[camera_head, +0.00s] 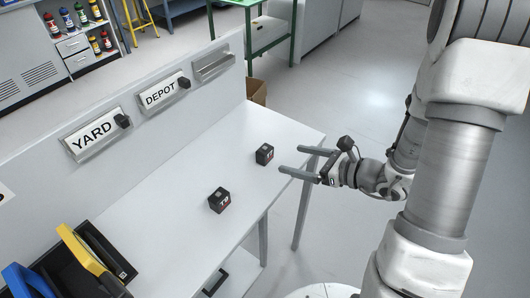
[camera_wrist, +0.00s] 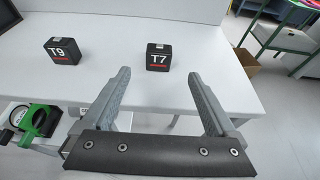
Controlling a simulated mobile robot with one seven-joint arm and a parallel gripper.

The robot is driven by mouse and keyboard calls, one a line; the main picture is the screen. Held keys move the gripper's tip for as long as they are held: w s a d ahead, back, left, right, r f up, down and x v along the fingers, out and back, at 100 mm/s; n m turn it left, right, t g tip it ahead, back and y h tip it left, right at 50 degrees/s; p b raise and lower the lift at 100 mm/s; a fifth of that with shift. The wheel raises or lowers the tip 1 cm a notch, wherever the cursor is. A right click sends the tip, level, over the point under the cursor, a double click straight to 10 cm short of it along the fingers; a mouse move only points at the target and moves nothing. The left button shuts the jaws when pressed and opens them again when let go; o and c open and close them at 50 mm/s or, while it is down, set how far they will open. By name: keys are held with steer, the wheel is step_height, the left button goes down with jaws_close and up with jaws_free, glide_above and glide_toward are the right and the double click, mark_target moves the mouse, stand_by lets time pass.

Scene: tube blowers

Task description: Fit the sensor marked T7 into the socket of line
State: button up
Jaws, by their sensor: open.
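The sensor marked T7 (camera_wrist: 158,59) is a small black cube with white lettering and a red line. It stands on the white table, ahead of my open fingers in the wrist view, and also shows in the head view (camera_head: 264,154). My gripper (camera_head: 291,160) is open and empty by the table's right edge, its fingers pointing at T7 without touching it. A similar cube marked T9 (camera_wrist: 62,51) stands to the left; it also shows in the head view (camera_head: 219,201). The wall panel has plates lettered YARD (camera_head: 93,139) and DEPOT (camera_head: 160,95), each with a black block at its right.
A third plate (camera_head: 213,67) on the panel shows no lettering or block. The white table (camera_head: 170,210) is clear around the cubes. A dark bin (camera_head: 105,255) with yellow and blue items stands at the near left. A cardboard box (camera_head: 257,91) sits behind the table.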

mark_target(270, 154)
steer(key=x, duration=0.8)
steer(key=shift+b, duration=0.4)
steer(key=shift+r+x, duration=0.15)
steer(key=shift+x, duration=1.3)
steer(key=shift+r+x, duration=0.1)
steer(key=shift+x, duration=1.3)
steer(key=shift+a, duration=0.15)
steer(key=c, duration=1.5)
steer(key=shift+o, duration=0.2)
steer(key=shift+r, duration=0.1)
